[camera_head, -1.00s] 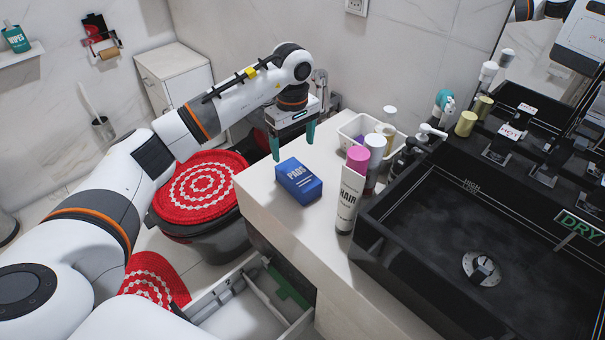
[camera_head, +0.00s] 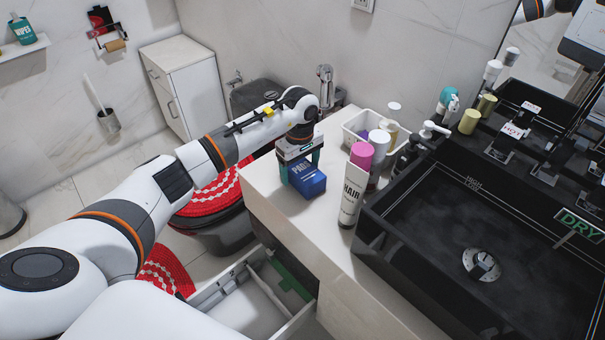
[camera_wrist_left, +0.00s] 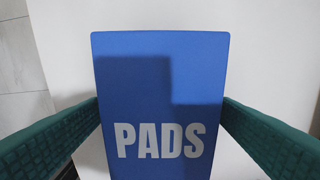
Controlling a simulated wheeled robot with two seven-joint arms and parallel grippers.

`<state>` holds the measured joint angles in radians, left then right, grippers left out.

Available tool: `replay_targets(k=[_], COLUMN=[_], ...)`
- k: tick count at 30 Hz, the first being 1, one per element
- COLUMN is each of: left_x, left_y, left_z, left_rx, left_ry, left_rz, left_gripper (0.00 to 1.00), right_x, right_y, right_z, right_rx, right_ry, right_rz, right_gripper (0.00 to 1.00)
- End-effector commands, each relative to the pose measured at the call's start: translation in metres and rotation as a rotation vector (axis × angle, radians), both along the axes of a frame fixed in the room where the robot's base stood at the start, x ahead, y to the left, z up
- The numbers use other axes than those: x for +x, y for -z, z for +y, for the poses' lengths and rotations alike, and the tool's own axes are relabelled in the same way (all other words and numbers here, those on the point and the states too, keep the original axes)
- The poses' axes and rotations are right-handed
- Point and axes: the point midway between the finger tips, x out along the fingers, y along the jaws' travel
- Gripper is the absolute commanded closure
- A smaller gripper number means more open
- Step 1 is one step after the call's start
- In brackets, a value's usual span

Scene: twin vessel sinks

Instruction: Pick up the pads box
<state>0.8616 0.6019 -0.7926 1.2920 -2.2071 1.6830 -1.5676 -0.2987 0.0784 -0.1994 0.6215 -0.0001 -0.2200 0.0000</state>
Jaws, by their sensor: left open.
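The blue pads box (camera_head: 308,184) sits on the light countertop, near its left edge. My left gripper (camera_head: 299,165) is right over it, pointing down, with teal fingers. In the left wrist view the box (camera_wrist_left: 160,100) lies between the two open fingers (camera_wrist_left: 160,140), its PADS lettering toward the bottom. The gripper body hides part of the box in the head view. My right gripper is not seen.
A white HAIR tube (camera_head: 351,195), a pink-capped bottle (camera_head: 361,154) and a white basket (camera_head: 357,130) stand right of the box. The black sink (camera_head: 440,240) is further right. An open drawer (camera_head: 250,300) juts out below the counter. A red-covered toilet (camera_head: 213,198) is left.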

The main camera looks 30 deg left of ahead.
Motion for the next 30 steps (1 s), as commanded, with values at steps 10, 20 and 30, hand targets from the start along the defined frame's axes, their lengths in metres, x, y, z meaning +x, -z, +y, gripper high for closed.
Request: replay_targets(k=[10,20,30], left_x=[0.000,0.001,0.001], left_y=[0.000,-0.009,-0.074], left_z=[0.000,0.000,0.000], left_rx=[0.000,0.001,0.002], left_ry=[0.000,0.000,0.000], left_rz=[0.000,-0.004,-0.004], left_gripper=[0.67,0.67,0.67], right_x=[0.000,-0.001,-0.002], right_y=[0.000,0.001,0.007], right_z=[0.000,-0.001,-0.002], right_rx=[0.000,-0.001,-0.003], right_ry=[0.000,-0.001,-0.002], right_rz=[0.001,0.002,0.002], right_gripper=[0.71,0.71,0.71])
